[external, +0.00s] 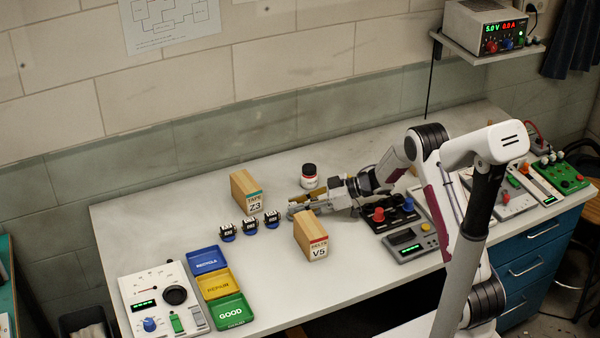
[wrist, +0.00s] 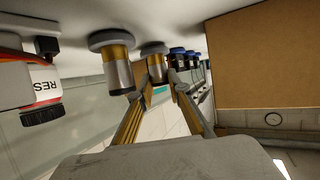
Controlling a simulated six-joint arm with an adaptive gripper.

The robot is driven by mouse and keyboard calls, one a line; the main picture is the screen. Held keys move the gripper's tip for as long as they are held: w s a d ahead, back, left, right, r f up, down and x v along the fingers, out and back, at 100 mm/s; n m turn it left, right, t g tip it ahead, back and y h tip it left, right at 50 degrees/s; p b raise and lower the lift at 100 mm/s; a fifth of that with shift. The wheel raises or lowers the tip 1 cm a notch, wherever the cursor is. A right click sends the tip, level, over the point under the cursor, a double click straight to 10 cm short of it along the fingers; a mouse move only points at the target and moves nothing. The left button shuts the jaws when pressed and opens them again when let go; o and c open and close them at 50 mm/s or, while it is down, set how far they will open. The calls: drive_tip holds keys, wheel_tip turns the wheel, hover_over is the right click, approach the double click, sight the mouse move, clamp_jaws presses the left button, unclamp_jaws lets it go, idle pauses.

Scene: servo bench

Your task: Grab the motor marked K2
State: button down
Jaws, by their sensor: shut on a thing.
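My gripper (external: 294,209) reaches left, low over the bench between two wooden boxes. In the wrist view, my gripper's two fingers (wrist: 160,78) are closed on a silver motor with a brass band and a grey disc at its end (wrist: 153,50). A similar silver and brass motor (wrist: 117,68) stands beside it, outside the fingers. I cannot read a K2 mark on either one. Three small dark motors with white labels and blue bases stand left of my gripper: one left (external: 227,232), one middle (external: 250,225), one right (external: 272,219). Their marks are too small to read.
Box Z3 (external: 245,190) stands behind my gripper and box V5 (external: 311,236) in front. A black-capped jar (external: 309,176) is close behind. Blue (external: 207,260), yellow (external: 217,285) and green (external: 231,311) trays lie at the front left. The far left bench is clear.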

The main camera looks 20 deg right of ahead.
wheel_tip(320, 180, up, 10)
drive_tip(key=shift+f, duration=0.2)
idle(0.3)
idle(0.6)
